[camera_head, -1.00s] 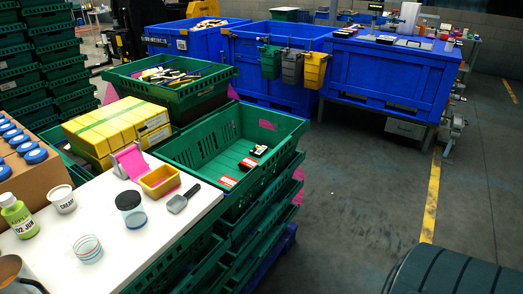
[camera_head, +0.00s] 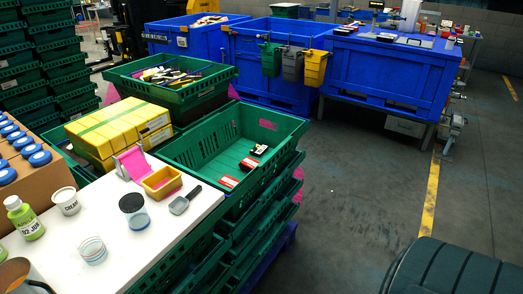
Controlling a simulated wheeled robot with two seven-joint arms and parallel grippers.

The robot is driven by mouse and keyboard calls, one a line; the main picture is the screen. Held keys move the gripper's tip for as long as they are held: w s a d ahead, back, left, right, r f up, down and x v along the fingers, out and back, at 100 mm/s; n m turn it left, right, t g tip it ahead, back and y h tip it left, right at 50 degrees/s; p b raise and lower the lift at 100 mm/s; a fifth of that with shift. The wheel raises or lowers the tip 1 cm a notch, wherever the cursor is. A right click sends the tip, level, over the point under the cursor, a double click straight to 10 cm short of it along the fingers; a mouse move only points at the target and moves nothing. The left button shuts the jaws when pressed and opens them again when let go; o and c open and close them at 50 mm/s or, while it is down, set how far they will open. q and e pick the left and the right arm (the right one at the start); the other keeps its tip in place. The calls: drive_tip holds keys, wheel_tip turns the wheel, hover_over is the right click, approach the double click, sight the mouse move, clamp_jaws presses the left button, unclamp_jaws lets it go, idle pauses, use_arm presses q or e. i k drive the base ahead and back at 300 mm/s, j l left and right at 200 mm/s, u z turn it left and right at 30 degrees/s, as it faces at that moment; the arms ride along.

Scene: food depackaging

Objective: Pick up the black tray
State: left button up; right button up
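Neither of my grippers is in view. In the head view, a small black item (camera_head: 259,149) lies in the open green crate (camera_head: 296,133) at the top of a stack. It could be the black tray, but it is too small to tell for sure. Two red packs with some white and black lie in the same crate, one nearer the front (camera_head: 228,182) and one just below the black item (camera_head: 249,164). The rest of the crate floor looks bare.
A white table (camera_head: 140,242) at the lower left bears a yellow bin (camera_head: 163,181), a grey scoop (camera_head: 186,200), a dark-lidded jar (camera_head: 134,211) and a green bottle (camera_head: 24,217). Blue containers (camera_head: 393,75) stand behind. The floor (camera_head: 350,200) to the right is largely clear.

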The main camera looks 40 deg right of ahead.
sight(259, 149)
drive_tip(key=z, duration=1.35)
drive_tip(key=u, duration=0.45)
drive_tip(key=i+l+u, duration=0.45)
drive_tip(key=l, duration=0.25)
drive_tip(key=i+l+u, duration=0.1)
drive_tip(key=l, duration=0.35)
drive_tip(key=i+l+u, duration=0.1)
drive_tip(key=l, duration=0.3)
drive_tip(key=i+l+u, duration=0.1)
drive_tip(key=l, duration=0.35)
drive_tip(key=i+l+u, duration=0.1)
drive_tip(key=l, duration=0.35)
drive_tip(key=i+l, duration=0.1)
drive_tip(key=l, duration=0.35)
drive_tip(key=i+l, duration=0.1)
drive_tip(key=l, duration=0.3)
drive_tip(key=i+l, duration=0.1)
drive_tip(key=l, duration=0.75)
drive_tip(key=i+l, duration=0.15)
drive_tip(key=l, duration=0.3)
